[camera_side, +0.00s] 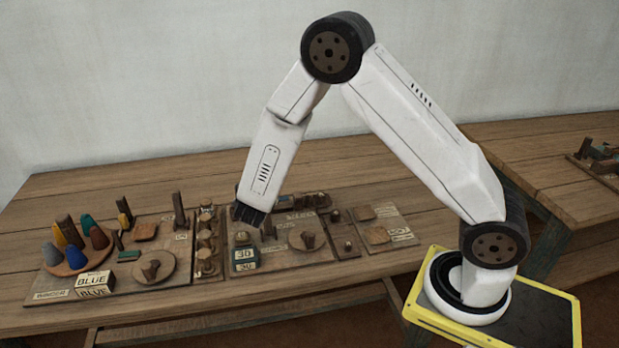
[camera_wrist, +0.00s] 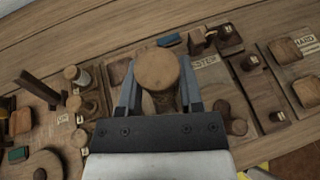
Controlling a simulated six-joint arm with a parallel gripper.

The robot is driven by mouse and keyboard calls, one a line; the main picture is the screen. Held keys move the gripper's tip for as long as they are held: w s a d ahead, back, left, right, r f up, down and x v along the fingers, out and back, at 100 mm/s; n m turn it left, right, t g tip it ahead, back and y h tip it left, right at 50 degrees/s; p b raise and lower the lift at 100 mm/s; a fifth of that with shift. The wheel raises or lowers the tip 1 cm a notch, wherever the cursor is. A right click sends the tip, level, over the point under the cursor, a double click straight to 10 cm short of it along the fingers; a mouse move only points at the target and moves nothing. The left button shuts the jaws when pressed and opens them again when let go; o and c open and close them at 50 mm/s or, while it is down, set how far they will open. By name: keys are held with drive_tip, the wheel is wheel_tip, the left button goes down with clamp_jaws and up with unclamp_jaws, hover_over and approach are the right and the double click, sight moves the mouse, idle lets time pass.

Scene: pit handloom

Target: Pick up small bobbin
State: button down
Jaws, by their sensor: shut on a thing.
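A bobbin with a round, light wooden end (camera_wrist: 157,68) sits between the two fingers of my gripper (camera_wrist: 157,82) in the wrist view. The fingers are shut on it, one on each side, and its lower part is mostly hidden behind its round end. In the side view my gripper (camera_side: 250,216) points down over the middle board (camera_side: 285,262). A small wooden piece (camera_side: 268,229) shows just below and right of the fingers there; I cannot tell whether it is the held bobbin or whether it touches the board.
Several wooden bobbins (camera_side: 205,240) stand in a column left of the gripper. Stacked number blocks (camera_side: 245,259) stand close below it. A round disc with coloured cones (camera_side: 72,262) and BLUE blocks (camera_side: 95,281) lie farther left. Bare tabletop (camera_side: 400,170) lies behind the boards.

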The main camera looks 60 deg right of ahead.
drive_tip(key=shift+s+r, duration=0.3)
drive_tip(key=shift+s, duration=0.35)
drive_tip(key=s+d+m+g, duration=0.4)
drive_tip(key=s+d+g, duration=0.1)
drive_tip(key=s, duration=0.8)
drive_tip(key=s+d+m+g+h, duration=0.1)
drive_tip(key=s+d+m+g, duration=0.4)
drive_tip(key=s, duration=0.9)
drive_tip(key=d, duration=0.3)
drive_tip(key=shift+s+f, duration=0.15)
drive_tip(key=shift+s, duration=0.05)
drive_tip(key=shift+w, duration=0.1)
drive_tip(key=w+d+f, duration=0.2)
drive_tip(key=w, duration=0.1)
drive_tip(key=w+d+f, duration=0.5)
drive_tip(key=w+f, duration=0.1)
drive_tip(key=w, duration=0.1)
drive_tip(key=shift+d+f, duration=0.15)
drive_tip(key=shift+f, duration=0.05)
drive_tip(key=shift+w+d+f, duration=0.25)
drive_tip(key=shift+w+f, duration=0.2)
drive_tip(key=shift+f, duration=0.05)
